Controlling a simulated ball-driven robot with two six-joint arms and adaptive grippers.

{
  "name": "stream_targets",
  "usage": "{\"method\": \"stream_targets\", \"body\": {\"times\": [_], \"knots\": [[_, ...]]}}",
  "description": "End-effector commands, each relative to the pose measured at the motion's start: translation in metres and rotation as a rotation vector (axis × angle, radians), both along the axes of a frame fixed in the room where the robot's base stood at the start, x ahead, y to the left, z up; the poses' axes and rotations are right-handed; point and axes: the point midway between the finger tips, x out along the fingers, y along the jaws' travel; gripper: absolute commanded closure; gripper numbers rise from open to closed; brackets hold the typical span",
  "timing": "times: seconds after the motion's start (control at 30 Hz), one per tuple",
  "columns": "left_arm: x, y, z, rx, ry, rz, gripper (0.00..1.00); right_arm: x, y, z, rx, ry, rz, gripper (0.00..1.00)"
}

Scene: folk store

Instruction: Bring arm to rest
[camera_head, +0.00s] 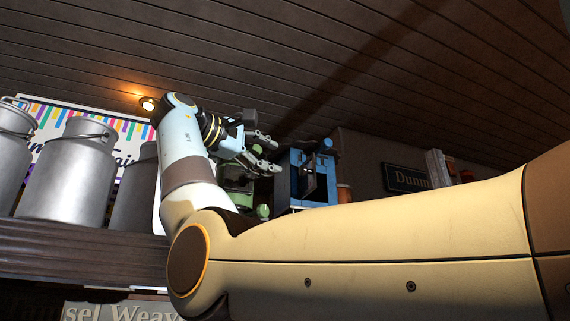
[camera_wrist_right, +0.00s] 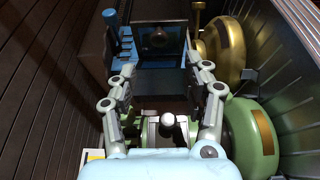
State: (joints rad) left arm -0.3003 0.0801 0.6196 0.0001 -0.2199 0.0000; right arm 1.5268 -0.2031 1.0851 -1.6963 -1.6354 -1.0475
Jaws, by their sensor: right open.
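My right arm (camera_head: 380,235) comes in from the right, bends at the elbow and rises past the shelf edge. My right gripper (camera_head: 275,154) is raised in front of the shelved goods, pointing right. In the wrist view the right gripper (camera_wrist_right: 166,72) has its two fingers spread apart with nothing held between them. A blue box-like device (camera_head: 313,183) with a dark square panel stands just beyond the fingertips; it also shows ahead in the wrist view (camera_wrist_right: 163,78). My left gripper is in neither view.
Metal milk cans (camera_head: 72,172) stand on the wooden shelf (camera_head: 85,250) at left. A green device (camera_wrist_right: 250,138) and a brass-coloured one (camera_wrist_right: 226,50) sit close to the gripper's right side in the wrist view. A dark sign (camera_head: 405,178) hangs behind. A plank ceiling (camera_head: 300,50) is above.

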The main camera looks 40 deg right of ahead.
Motion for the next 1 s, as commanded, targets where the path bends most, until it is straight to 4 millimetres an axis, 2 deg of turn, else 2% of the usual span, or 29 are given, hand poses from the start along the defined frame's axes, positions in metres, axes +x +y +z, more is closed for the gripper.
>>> {"method": "stream_targets", "body": {"times": [0.1, 0.23, 1.0], "knots": [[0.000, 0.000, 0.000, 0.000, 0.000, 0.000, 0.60, 0.000, 0.014, 0.000, 0.000, 0.001, 0.001, 0.50], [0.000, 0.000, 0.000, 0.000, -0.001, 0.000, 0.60, -0.001, 0.020, 0.000, 0.000, -0.001, 0.000, 0.50], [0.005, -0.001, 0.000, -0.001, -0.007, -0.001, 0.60, -0.001, 0.020, 0.000, 0.000, -0.001, 0.000, 0.50]]}}
